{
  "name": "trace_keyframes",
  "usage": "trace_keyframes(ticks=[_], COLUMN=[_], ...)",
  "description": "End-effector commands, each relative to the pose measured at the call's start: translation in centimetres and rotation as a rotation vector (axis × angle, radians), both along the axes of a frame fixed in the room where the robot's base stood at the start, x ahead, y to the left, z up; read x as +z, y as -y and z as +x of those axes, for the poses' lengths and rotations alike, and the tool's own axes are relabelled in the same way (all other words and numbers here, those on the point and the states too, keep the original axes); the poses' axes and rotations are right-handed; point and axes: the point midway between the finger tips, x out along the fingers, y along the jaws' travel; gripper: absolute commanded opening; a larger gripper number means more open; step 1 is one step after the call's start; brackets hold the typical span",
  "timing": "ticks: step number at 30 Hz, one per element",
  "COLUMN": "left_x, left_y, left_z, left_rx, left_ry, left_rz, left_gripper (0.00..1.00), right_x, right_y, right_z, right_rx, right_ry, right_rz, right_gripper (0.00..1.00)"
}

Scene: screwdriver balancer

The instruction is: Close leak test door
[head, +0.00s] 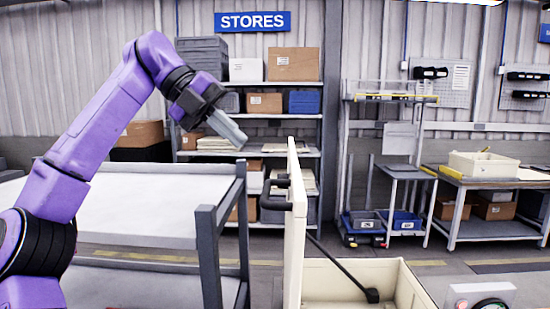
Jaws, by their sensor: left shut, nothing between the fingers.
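The leak test door (294,235) is a cream panel standing upright, seen nearly edge-on, at the picture's middle. A black handle (275,192) sticks out from its left face. The cream leak test box (403,285) lies to the right of the door and is open at the top. A black strut (345,270) runs from the door down into the box. My left gripper (240,140) is shut and empty, left of the door's top edge and above the handle, apart from both. My right gripper is not in view.
A grey-framed table with a white top (150,215) stands left of the door, under my left arm. A control panel with a red button (461,304) is at the bottom right. Shelving (320,130) and a workbench (490,181) stand farther back.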

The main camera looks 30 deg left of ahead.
Motion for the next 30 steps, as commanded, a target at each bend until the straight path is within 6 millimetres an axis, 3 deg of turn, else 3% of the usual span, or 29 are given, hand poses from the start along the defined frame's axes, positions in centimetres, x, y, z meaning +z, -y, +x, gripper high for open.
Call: trace_keyframes(ticks=[1,6,12,30], left_x=[-1.2,-3.5,-3.0,-3.1], left_y=[0.7,3.0,5.6,6.6], left_z=[0.5,1.9,3.5,4.1], left_rx=[-0.002,-0.003,-0.004,0.002], left_ry=[-0.004,-0.004,-0.003,-0.010], left_rz=[0.002,0.001,0.002,0.016], left_gripper=[0.00,0.00,0.00,0.00], right_x=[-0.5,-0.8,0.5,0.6], right_y=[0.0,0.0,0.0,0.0], right_z=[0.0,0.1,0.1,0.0], right_rx=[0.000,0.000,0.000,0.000], right_ry=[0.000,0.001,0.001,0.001], right_rz=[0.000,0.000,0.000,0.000], right_gripper=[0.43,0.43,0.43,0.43])
